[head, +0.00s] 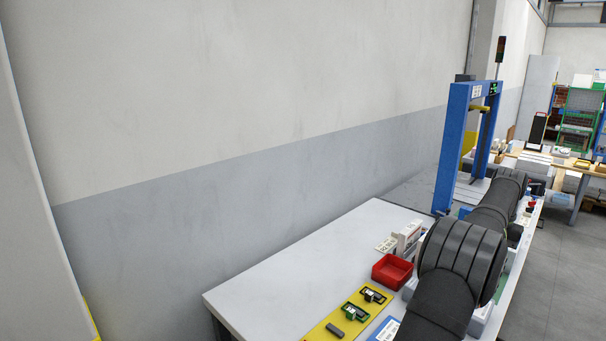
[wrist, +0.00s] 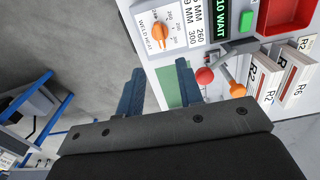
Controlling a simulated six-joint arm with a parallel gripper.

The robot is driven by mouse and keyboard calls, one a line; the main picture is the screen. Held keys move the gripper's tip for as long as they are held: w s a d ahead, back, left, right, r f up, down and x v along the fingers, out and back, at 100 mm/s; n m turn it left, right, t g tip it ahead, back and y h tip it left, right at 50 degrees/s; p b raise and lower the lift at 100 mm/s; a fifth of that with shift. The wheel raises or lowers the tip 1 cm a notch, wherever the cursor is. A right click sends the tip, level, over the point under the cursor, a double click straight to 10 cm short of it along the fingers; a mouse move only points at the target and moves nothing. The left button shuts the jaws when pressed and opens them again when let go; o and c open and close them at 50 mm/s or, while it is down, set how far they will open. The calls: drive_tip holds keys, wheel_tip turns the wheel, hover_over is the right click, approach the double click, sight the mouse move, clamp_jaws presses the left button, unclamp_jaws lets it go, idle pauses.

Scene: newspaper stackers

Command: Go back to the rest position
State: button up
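In the wrist view my gripper (wrist: 160,84) shows as two dark blue fingers set well apart, with nothing seen held between them. Beyond the fingertips is a white control panel (wrist: 203,50) with an orange weld heat knob (wrist: 160,30), a red ball knob (wrist: 204,76) and an orange knob (wrist: 237,90). I cannot tell how far the fingers are from the panel. In the head view my dark arm reaches away along the right side of the bench, and the fingers cannot be made out there.
The bench (head: 290,265) has bare room at its left. A red bin (head: 392,271) and a yellow mat (head: 325,328) with small tools lie beside my arm. A blue frame machine (head: 449,150) stands at the bench's far end. Grey floor shows at right.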

wheel_tip(320, 180, down, 12)
drive_tip(key=shift+f, duration=0.25)
idle(0.4)
wheel_tip(320, 180, up, 17)
wheel_tip(320, 180, down, 17)
drive_tip(key=shift+f, duration=0.2)
drive_tip(key=shift+r+n, duration=0.2)
drive_tip(key=shift+n, duration=0.6)
drive_tip(key=n, duration=0.3)
drive_tip(key=shift+n, duration=0.4)
drive_tip(key=n, duration=0.3)
drive_tip(key=shift+n, duration=0.4)
drive_tip(key=shift+r, duration=1.9)
drive_tip(key=shift+o, duration=0.3)
